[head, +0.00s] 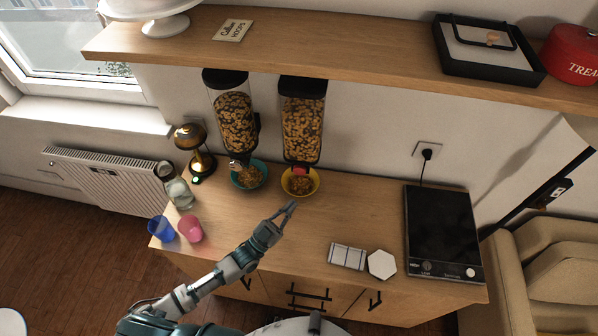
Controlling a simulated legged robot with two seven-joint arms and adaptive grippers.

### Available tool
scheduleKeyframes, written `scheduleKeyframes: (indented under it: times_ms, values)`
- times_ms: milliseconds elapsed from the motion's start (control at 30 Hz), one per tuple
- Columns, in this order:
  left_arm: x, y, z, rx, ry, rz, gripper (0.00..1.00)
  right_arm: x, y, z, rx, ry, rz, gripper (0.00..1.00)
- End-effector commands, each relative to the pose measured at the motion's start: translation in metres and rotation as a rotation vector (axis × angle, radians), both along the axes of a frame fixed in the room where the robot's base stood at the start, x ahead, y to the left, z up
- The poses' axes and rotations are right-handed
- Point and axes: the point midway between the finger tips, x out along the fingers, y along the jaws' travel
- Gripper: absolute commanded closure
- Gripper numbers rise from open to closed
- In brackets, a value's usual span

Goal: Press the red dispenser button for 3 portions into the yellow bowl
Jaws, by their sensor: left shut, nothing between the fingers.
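Two clear cereal dispensers with black lids hang on the wall above the counter. The right dispenser (303,125) has a red button (301,170) at its base. The yellow bowl (316,183) stands directly under it, with some cereal (299,186) inside. The left dispenser (236,122) stands above a teal bowl (262,184) that also holds cereal. My left gripper (291,205) is shut and empty, just in front of the yellow bowl and below the red button, apart from the button. My right gripper is not in view.
A brass lamp (195,150), a glass jar (178,192), a blue cup (161,229) and a pink cup (190,228) stand at the left. A black cooktop (442,230) and a white hexagonal piece (381,264) are at the right. A wooden shelf (340,55) runs above the dispensers.

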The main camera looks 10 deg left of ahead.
Motion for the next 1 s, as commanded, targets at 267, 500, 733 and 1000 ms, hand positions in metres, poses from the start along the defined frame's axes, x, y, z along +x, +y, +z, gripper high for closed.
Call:
scheduleKeyframes:
  times_ms: [267, 500, 733, 1000]
  values:
    - [0.017, 0.0, -0.002, 0.001, -0.003, 0.0, 1.0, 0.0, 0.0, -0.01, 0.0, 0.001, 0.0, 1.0]
    - [0.051, 0.0, -0.003, 0.001, -0.002, 0.001, 1.0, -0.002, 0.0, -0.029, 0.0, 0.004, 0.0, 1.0]
    - [0.077, 0.0, -0.002, 0.001, -0.001, 0.0, 1.0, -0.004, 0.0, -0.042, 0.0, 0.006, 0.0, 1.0]
    - [0.088, 0.0, 0.0, 0.0, 0.001, -0.001, 1.0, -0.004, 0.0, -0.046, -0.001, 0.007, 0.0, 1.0]
